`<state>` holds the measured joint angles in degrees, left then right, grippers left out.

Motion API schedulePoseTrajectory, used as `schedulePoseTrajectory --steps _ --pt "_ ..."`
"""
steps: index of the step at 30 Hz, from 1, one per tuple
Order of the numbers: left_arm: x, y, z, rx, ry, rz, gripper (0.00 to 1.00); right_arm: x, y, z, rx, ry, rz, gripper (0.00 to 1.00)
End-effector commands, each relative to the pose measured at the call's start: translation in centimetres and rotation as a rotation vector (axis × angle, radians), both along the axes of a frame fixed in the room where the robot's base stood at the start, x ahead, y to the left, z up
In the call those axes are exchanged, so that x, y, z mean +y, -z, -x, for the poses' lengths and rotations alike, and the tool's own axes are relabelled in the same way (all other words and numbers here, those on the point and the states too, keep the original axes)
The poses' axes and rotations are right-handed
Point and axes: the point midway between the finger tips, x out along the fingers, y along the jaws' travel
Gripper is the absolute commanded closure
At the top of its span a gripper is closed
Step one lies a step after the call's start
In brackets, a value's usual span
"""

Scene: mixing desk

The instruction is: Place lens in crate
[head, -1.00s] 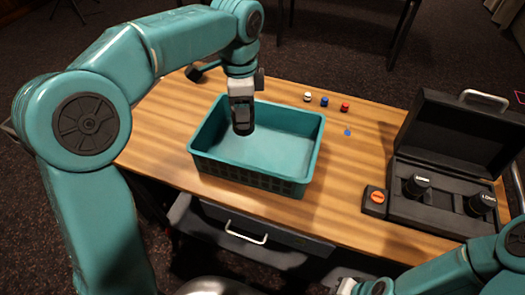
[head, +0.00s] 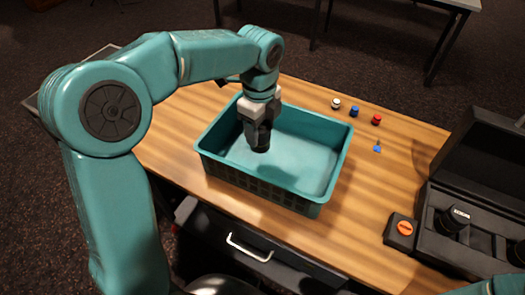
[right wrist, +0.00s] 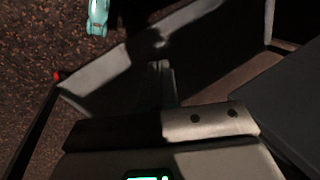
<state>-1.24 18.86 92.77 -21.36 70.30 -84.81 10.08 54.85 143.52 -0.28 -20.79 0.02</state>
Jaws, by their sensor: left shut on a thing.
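My left gripper (head: 259,117) hangs over the teal crate (head: 262,188) in the head view, fingers pointing down. It is shut on a dark lens (head: 259,141), which is held upright inside the crate's outline, near its back left part. Whether the lens touches the crate floor is hard to tell. Another black lens (head: 453,218) stands in the open black case (head: 487,165) at the right, and a further one (head: 516,250) is cut by the picture edge. Pale parts of my right gripper (right wrist: 205,121) show in the dark right wrist view; its opening is unclear.
A white (head: 336,103), a blue (head: 354,110) and a red cap (head: 376,119) stand behind the crate, near a small blue piece (head: 377,148). A box with an orange button (head: 401,230) sits beside the case. A drawer handle (head: 249,248) lies below the wooden desk (head: 345,225).

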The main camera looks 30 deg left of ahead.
Motion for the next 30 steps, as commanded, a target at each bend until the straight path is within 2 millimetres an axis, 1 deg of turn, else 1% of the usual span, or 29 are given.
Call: schedulePoseTrajectory --steps 1,3,8,12,15,18,24,28,29,30 --pt "0.0 1.3 0.0 0.003 -0.001 0.0 0.89 0.0 0.3 0.0 0.0 0.0 0.0 1.0" --pt "0.0 2.6 0.0 0.002 -0.001 0.0 0.89 0.0 0.4 0.0 0.0 0.0 0.0 1.0" --pt "0.0 3.9 -0.2 -0.001 -0.002 0.0 0.89 0.0 0.5 0.0 0.0 0.0 0.0 1.0" --pt "-0.1 6.3 -0.3 0.002 -0.001 0.0 0.89 0.0 0.9 0.0 0.0 0.0 0.0 1.0" --pt "-0.1 7.6 -0.4 0.0 -0.001 0.0 0.89 0.0 1.0 0.0 0.0 0.0 0.0 1.0" --pt "-0.1 8.1 -0.4 -0.001 -0.002 0.0 0.89 0.0 1.0 0.0 0.0 0.0 0.0 1.0" --pt "-0.1 8.0 -0.5 -0.002 -0.002 0.0 0.89 0.0 1.0 0.0 0.0 0.0 0.0 1.0" --pt "-0.1 8.4 -0.4 -0.002 -0.002 0.0 0.89 0.0 1.2 0.0 0.0 0.0 0.0 1.0" --pt "-0.1 8.4 -0.4 -0.001 -0.002 0.0 0.42 0.0 1.2 0.0 0.0 0.0 0.0 1.0" --pt "-0.1 8.4 -0.4 -0.001 -0.002 0.0 0.29 0.0 1.2 0.0 0.0 0.0 0.0 1.0"
